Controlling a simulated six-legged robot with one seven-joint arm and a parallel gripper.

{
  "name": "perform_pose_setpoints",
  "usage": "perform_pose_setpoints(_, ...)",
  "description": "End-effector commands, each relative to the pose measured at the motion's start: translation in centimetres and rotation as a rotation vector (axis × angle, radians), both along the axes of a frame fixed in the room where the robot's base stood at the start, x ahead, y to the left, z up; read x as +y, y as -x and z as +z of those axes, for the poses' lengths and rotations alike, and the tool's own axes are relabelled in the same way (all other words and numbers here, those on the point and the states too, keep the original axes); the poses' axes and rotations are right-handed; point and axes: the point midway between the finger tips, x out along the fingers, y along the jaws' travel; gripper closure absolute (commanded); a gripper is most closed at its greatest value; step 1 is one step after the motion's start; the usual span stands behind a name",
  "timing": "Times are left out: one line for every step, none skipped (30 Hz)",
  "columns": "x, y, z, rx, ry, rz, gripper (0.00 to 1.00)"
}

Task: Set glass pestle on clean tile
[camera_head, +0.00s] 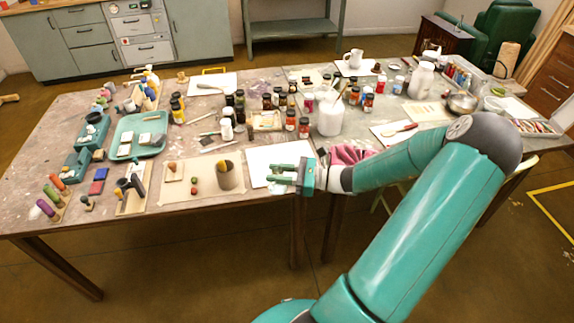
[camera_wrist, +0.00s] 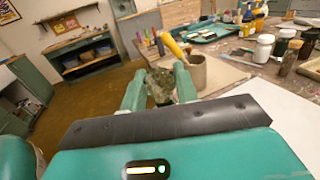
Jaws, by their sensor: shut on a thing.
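My gripper (camera_head: 283,177) reaches in from the right at the table's front edge, fingers pointing left. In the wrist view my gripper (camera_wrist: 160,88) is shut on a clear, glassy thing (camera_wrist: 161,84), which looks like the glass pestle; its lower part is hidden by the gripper. It is too small to make out in the head view. A flat white square (camera_head: 262,157), perhaps the clean tile, lies on the table under and behind the gripper. A white surface also shows at right in the wrist view (camera_wrist: 288,103). I cannot tell whether the held thing touches it.
A grey-brown cup (camera_head: 231,176) with a yellow-handled tool stands on a beige board left of the gripper. A teal tray (camera_head: 122,146) is farther left. Several pigment jars and a white jug (camera_head: 330,118) stand behind. A pink cloth (camera_head: 350,154) lies beside my wrist.

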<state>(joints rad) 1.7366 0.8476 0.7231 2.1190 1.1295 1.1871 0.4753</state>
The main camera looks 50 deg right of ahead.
Motion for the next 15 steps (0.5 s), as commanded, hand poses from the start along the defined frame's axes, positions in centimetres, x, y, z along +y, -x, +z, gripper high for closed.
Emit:
perform_pose_setpoints(0.0, -0.1, 0.0, -0.001, -0.001, 0.001, 0.99)
perform_pose_setpoints(0.0, -0.1, 0.0, -0.001, -0.001, 0.001, 0.99)
perform_pose_setpoints(0.0, -0.2, 0.0, -0.001, -0.001, 0.001, 0.99)
perform_pose_setpoints(0.0, -0.2, 0.0, -0.001, -0.001, 0.001, 0.99)
perform_pose_setpoints(0.0, -0.2, 0.0, -0.001, -0.001, 0.001, 0.99)
perform_pose_setpoints(0.8, -0.7, -0.3, -0.002, -0.005, -0.008, 0.99)
perform_pose_setpoints(1.3, -1.0, -0.6, -0.002, -0.006, -0.019, 0.99)
perform_pose_setpoints(1.8, -1.3, -0.8, -0.002, -0.006, -0.03, 0.99)
perform_pose_setpoints(2.4, -1.7, -1.2, 0.0, -0.005, -0.044, 0.99)
perform_pose_setpoints(2.8, -2.0, -1.4, 0.0, -0.006, -0.055, 0.99)
perform_pose_setpoints(3.3, -2.4, -1.7, -0.001, -0.007, -0.067, 0.99)
perform_pose_setpoints(4.0, -2.8, -2.0, -0.002, -0.007, -0.082, 0.99)
perform_pose_setpoints(4.5, -3.1, -2.3, 0.0, -0.006, -0.092, 0.99)
perform_pose_setpoints(5.0, -3.4, -2.6, 0.001, -0.007, -0.103, 0.99)
perform_pose_setpoints(5.7, -3.9, -2.9, -0.001, -0.008, -0.12, 0.99)
